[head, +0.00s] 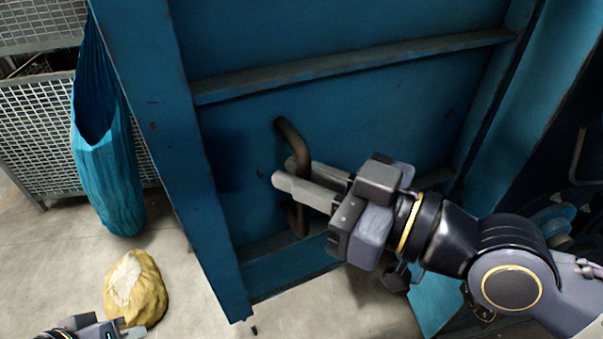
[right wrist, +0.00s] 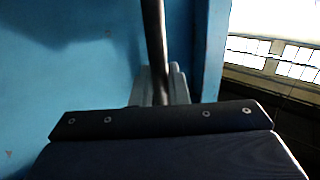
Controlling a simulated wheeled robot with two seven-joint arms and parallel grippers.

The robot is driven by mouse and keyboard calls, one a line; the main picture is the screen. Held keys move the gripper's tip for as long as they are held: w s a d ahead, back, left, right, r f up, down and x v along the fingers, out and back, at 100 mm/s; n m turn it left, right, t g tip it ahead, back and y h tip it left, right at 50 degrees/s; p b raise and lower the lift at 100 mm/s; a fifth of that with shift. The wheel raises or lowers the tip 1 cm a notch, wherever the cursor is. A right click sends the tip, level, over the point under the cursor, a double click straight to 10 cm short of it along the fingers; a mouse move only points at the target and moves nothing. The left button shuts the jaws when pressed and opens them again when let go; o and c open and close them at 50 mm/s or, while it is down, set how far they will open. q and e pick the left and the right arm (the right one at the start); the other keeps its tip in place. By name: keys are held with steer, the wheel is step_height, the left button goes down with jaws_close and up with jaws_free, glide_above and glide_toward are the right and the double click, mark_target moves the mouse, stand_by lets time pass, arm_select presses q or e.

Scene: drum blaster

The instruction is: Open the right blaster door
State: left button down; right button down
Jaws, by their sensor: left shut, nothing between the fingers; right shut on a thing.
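The blue blaster door (head: 350,110) fills the middle of the head view and stands swung at an angle, with floor showing below it. Its dark bar handle (head: 291,138) curves out from the panel. My right gripper (head: 290,178) is at the handle with its fingers around the bar, shut on it. In the right wrist view the handle (right wrist: 154,40) runs down between the fingertips (right wrist: 158,85), with the blue door (right wrist: 80,70) behind. My left gripper (head: 118,327) is at the bottom left corner, partly cut off, shut and empty, away from the door.
A yellow sack (head: 137,290) sits on the floor near my left gripper. A blue bag (head: 112,170) hangs at the left before a wire mesh crate (head: 40,120). The blue machine frame (head: 545,110) stands at the right. Bare concrete floor (head: 190,290) lies below the door.

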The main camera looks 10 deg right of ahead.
steer(key=shift+r, duration=0.1)
steer(key=c, duration=1.5)
jaws_free()
steer(key=b+v, duration=0.1)
steer(key=v, duration=0.6)
steer(key=shift+s+d, duration=0.25)
steer(key=shift+d, duration=0.05)
steer(key=d+f+m+g+h+p, duration=0.1)
steer(key=d+f+m+g+h, duration=0.1)
steer(key=f, duration=0.4)
steer(key=w+d+f+m+g+h+p, duration=0.1)
steer(key=d+f+m+g+h, duration=0.1)
steer(key=f, duration=0.5)
steer(key=d+f+m+g+h+p, duration=0.2)
steer(key=d+f+m+h, duration=0.2)
steer(key=f+m, duration=0.3)
steer(key=shift+w+f+g+h, duration=0.25)
steer(key=shift+g+h, duration=0.05)
steer(key=shift+h, duration=0.4)
